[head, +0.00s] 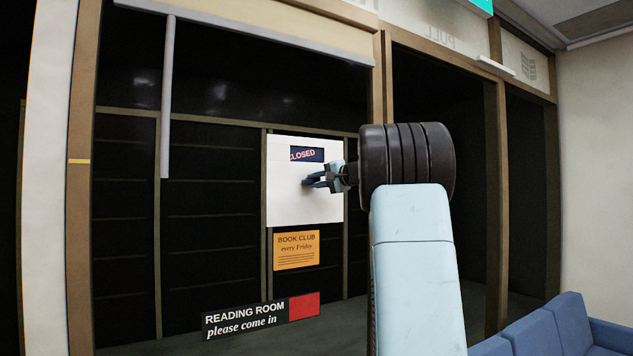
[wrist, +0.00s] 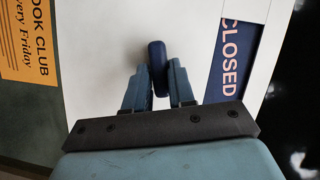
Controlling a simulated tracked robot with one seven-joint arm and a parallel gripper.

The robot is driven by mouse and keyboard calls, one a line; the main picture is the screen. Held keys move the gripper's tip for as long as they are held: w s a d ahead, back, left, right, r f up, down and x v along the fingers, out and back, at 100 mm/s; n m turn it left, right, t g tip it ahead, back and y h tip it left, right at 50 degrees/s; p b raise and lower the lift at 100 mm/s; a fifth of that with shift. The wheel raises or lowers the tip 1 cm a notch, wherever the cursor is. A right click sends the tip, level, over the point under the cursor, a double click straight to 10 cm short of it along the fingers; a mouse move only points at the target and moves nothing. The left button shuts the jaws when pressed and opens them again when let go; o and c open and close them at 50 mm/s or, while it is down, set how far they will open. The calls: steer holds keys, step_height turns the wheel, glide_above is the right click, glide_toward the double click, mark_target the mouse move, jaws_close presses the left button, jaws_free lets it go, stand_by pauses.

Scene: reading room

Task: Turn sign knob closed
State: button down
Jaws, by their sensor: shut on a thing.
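The white sign plate (head: 285,208) is on the dark glass. Its window (head: 308,153) shows the word CLOSED, slanted and partly cut off at its left end in the head view. In the wrist view the window (wrist: 229,70) reads CLOSED. The dark blue sign knob (wrist: 158,68) stands out from the plate below the window. My gripper (head: 318,180) is at the knob, and in the wrist view its two blue fingers (wrist: 155,84) are on either side of it, shut on it. The knob's near end is between the fingers.
An orange BOOK CLUB notice (head: 296,250) hangs just below the plate. A READING ROOM sign (head: 260,316) is lower on the glass. A grey vertical bar (head: 168,100) is at the upper left. A blue sofa (head: 555,328) stands at the lower right.

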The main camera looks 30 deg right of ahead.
steer(key=shift+d+f+m+t+y, duration=0.15)
steer(key=shift+m+t, duration=0.1)
steer(key=shift+m, duration=0.45)
steer(key=shift+f+m+t+y, duration=0.15)
steer(key=shift+m+t, duration=0.1)
steer(key=shift+m, duration=0.45)
steer(key=c, duration=1)
jaws_free()
steer(key=shift+c, duration=0.2)
steer(key=shift+s+r, duration=0.1)
steer(key=v, duration=1.3)
steer(key=shift+s, duration=0.3)
steer(key=shift+d, duration=0.15)
